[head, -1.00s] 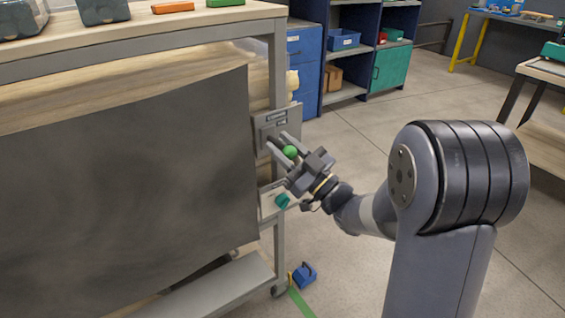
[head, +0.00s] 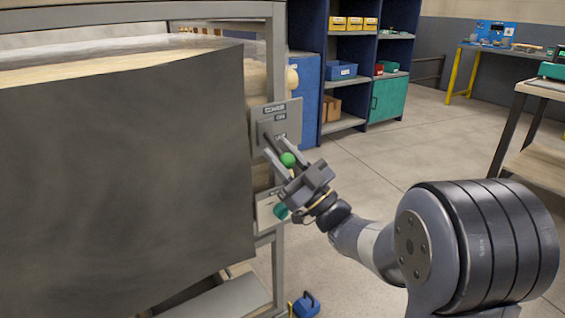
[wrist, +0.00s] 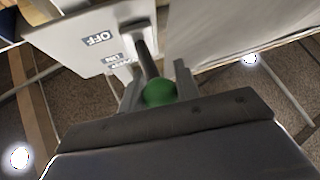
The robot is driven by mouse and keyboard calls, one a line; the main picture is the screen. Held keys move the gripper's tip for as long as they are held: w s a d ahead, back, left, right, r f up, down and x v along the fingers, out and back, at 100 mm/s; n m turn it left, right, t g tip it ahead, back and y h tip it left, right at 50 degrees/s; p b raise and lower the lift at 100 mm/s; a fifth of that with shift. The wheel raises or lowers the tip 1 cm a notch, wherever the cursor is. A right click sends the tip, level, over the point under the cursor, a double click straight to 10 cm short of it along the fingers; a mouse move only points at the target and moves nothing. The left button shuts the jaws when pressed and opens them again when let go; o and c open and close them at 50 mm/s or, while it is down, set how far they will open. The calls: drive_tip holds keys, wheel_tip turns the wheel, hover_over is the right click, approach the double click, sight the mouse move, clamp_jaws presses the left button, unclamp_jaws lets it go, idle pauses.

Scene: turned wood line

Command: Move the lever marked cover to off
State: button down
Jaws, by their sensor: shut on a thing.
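The lever (head: 273,144) sticks out from a grey panel (head: 292,108) on the right end post of the machine frame and tilts down and right. Its end is a round green knob (head: 288,159). The panel's top label reads COVER, with smaller labels below it. My gripper (head: 287,161) is shut on the lever at the knob, one finger on each side.
A large dark sheet (head: 120,170) hangs across the machine front, left of the panel. A small box with a teal part (head: 280,210) sits just below my gripper. A blue object (head: 306,304) lies on the floor. Open floor (head: 400,150) lies to the right.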

drive_tip(key=shift+a+f, duration=0.15)
drive_tip(key=shift+f, duration=0.55)
drive_tip(key=shift+w, duration=0.1)
idle(0.4)
drive_tip(key=c, duration=1.4)
unclamp_jaws()
drive_tip(key=o, duration=0.3)
drive_tip(key=shift+r, duration=0.15)
drive_tip(key=shift+o, duration=0.2)
drive_tip(key=v, duration=1)
drive_tip(key=shift+d+f+p, duration=0.25)
drive_tip(key=shift+p, duration=0.1)
